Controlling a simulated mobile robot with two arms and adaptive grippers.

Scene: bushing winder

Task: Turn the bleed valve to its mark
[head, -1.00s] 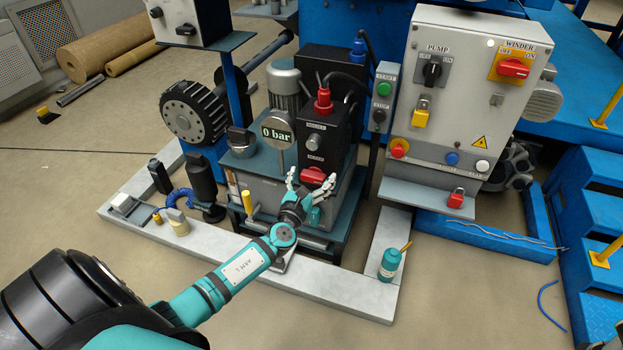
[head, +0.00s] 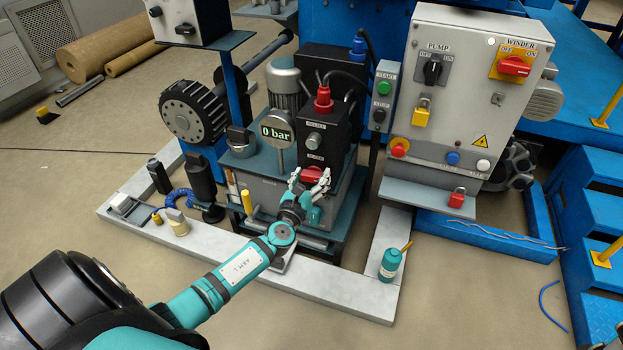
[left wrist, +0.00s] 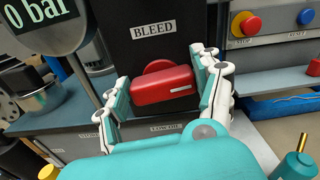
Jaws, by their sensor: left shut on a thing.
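The bleed valve is a red knob (head: 313,174) low on the front of the black block, and it also shows large in the left wrist view (left wrist: 160,85). Its bar lies nearly level, with a short white line at its right end. A BLEED label (left wrist: 153,29) is above it. My left gripper (head: 309,183) is shut on the knob, with one finger at each end of the bar. I cannot make out a target mark around the knob. The gauge (head: 279,131) beside the block reads 0 bar.
A grey control box (head: 465,90) with switches, a yellow padlock (head: 421,112) and a red padlock (head: 457,198) stands to the right. A teal bottle (head: 390,264) stands on the pale kerb (head: 345,294) at the front. Open floor lies in front of the kerb.

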